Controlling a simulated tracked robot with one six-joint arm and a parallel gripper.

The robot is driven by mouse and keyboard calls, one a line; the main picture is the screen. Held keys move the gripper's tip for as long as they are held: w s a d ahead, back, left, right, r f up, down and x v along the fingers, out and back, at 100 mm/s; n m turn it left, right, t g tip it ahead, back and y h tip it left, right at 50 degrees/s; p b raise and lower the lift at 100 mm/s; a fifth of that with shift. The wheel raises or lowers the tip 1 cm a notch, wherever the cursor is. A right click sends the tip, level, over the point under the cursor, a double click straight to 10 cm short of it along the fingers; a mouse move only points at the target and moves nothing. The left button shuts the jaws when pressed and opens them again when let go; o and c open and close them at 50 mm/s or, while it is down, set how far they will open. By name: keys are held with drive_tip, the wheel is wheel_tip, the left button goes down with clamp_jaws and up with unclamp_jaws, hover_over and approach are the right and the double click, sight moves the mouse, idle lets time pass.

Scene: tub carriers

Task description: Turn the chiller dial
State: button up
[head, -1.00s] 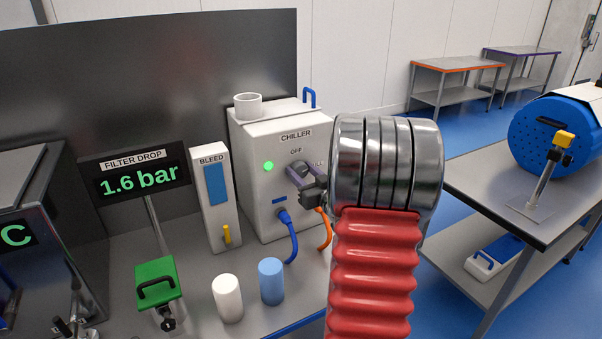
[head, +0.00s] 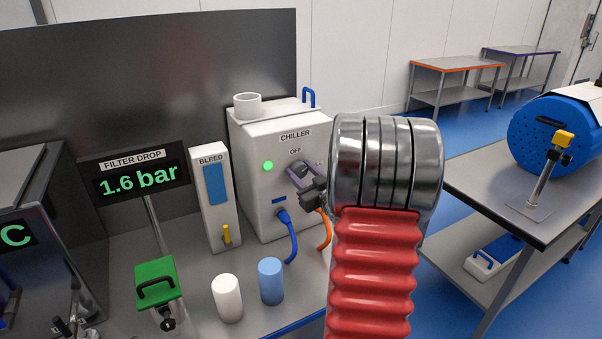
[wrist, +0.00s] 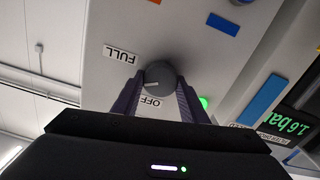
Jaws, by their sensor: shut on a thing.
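The chiller (head: 262,205) is a white box with a lit green light and a grey dial (head: 299,170) on its front. In the wrist view the dial (wrist: 159,75) is round and dark grey, with a pale pointer mark. An OFF label (wrist: 150,101) and a FULL label (wrist: 122,54) are beside it. My gripper (wrist: 160,85) is shut on the dial, one purple finger on each side. In the head view my gripper (head: 305,181) is at the chiller's front, partly hidden by my wrist.
A white cup (head: 248,106) and a blue handle (head: 310,97) are on top of the chiller. The bleed unit (head: 216,205) stands to its left. White (head: 227,298) and blue (head: 271,281) cylinders stand in front. Blue and orange hoses leave the chiller's lower front.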

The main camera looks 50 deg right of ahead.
drive_tip(key=n, duration=0.6)
drive_tip(key=shift+w+a, duration=0.15)
drive_tip(key=shift+a, duration=0.1)
drive_tip(key=n, duration=0.6)
drive_tip(key=shift+a+f+n, duration=0.15)
drive_tip(key=shift+f+n, duration=0.1)
drive_tip(key=shift+n, duration=0.15)
drive_tip(key=o, duration=1)
drive_tip(key=shift+o, duration=0.2)
drive_tip(key=shift+s, duration=0.5)
drive_tip(key=v, duration=1.2)
drive_tip(key=shift+s+a, duration=0.2)
drive_tip(key=shift+s, duration=0.15)
